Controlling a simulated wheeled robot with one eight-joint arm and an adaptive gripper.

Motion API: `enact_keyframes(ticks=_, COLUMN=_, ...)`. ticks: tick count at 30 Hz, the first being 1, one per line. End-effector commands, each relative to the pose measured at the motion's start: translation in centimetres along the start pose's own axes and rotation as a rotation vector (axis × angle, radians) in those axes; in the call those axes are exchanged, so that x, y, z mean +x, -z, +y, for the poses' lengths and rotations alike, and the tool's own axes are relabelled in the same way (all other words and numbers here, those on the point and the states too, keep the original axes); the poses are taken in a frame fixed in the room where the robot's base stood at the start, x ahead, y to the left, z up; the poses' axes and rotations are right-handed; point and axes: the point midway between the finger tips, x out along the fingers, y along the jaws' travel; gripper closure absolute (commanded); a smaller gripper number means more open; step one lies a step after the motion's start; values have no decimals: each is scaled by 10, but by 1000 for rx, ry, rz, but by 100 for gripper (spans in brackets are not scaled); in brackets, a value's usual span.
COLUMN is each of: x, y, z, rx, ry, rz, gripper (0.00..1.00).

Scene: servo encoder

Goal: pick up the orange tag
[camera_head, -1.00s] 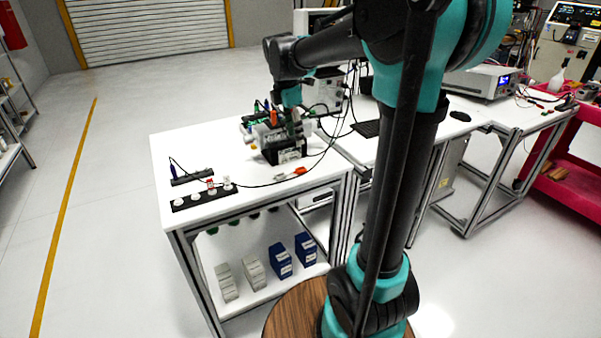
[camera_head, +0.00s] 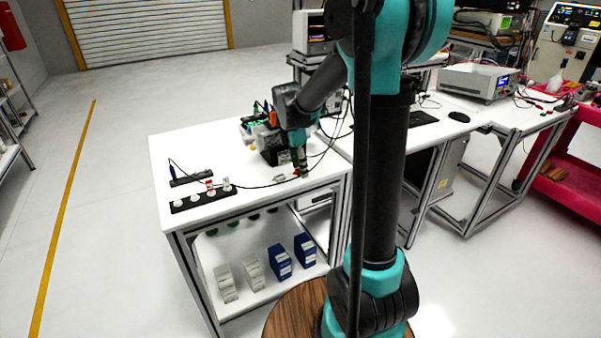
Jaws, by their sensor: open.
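The orange tag (camera_head: 296,174) lies on the white workbench top (camera_head: 228,160) near its front right edge. Only a small bit of it shows beside my gripper; the rest is hidden. My gripper (camera_head: 302,173) points down at the tag's spot, its fingers open. The fingers are small and dark here, and I cannot tell whether they touch the tag or stand around it.
A black device (camera_head: 270,145) with coloured parts stands just behind my gripper. Dark cables run across the bench. A black strip with white knobs (camera_head: 203,198) lies at the front left. Boxes (camera_head: 280,262) stand on the shelf below.

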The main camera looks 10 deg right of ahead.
Motion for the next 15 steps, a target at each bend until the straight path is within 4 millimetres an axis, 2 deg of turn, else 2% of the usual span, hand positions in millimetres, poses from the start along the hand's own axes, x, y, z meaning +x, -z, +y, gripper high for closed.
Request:
enact_keyframes(ticks=7, x=2, y=0, z=0, rx=0, ry=0, rz=0, gripper=53)
enact_keyframes(ticks=15, x=1, y=0, z=0, rx=0, ry=0, rz=0, gripper=87)
